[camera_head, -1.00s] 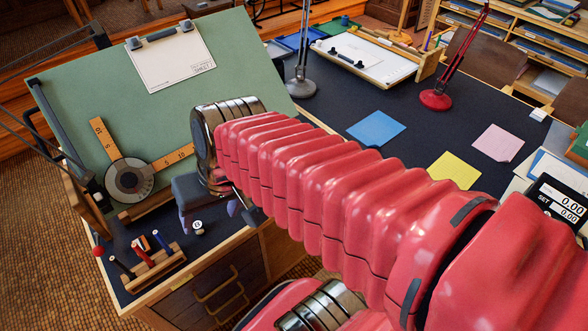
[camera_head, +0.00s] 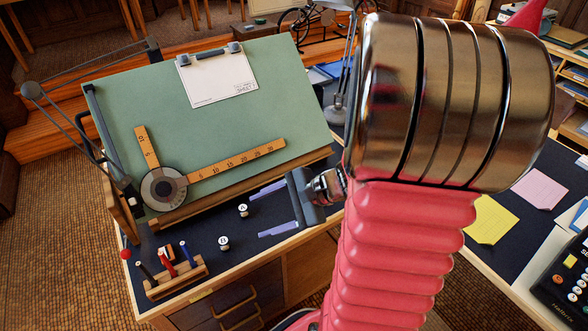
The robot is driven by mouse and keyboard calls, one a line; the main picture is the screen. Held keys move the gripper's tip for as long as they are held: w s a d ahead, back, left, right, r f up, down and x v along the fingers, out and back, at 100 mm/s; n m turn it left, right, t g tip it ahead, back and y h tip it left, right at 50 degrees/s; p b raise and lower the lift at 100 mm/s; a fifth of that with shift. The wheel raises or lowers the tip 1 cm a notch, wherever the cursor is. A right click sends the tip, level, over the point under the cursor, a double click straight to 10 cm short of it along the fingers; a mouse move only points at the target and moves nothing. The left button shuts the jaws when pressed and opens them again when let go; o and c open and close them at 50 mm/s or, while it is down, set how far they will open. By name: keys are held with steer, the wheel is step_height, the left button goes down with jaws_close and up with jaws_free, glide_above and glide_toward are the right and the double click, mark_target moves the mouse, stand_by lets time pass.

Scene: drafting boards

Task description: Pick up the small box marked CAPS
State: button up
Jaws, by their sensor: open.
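No box marked CAPS can be made out in the head view; my arm hides much of the dark desk. My gripper (camera_head: 256,216) is open, with its two bluish fingers spread and pointing left, low over the front of the desk. No object shows between the fingers. A small white-topped cylinder marked A (camera_head: 243,210) stands just left of the fingertips. A second one marked B (camera_head: 223,243) stands nearer the front edge.
A green drafting board (camera_head: 250,120) with a clipped sheet (camera_head: 217,85) and a drafting arm with rulers (camera_head: 235,162) rises behind. A wooden pen rack (camera_head: 175,278) stands at the desk's front left. Yellow (camera_head: 491,221) and pink (camera_head: 540,188) notes lie right of my arm.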

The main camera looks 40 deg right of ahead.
steer(key=s+d+f+m+t+h, duration=0.2)
steer(key=d+f+m+h, duration=0.1)
steer(key=d+m, duration=0.3)
steer(key=s+d+f+m+t+h, duration=0.2)
steer(key=d+f+m, duration=0.3)
steer(key=d, duration=0.5)
steer(key=s+d+f+m+t+h, duration=0.2)
steer(key=d+f+m+h, duration=0.2)
steer(key=d+m, duration=0.2)
steer(key=d, duration=0.2)
steer(key=shift+s+d+f+m, duration=0.3)
steer(key=shift+s, duration=0.1)
steer(key=x, duration=0.8)
steer(key=shift+w, duration=0.35)
steer(key=shift+x, duration=2.6)
steer(key=shift+d, duration=0.2)
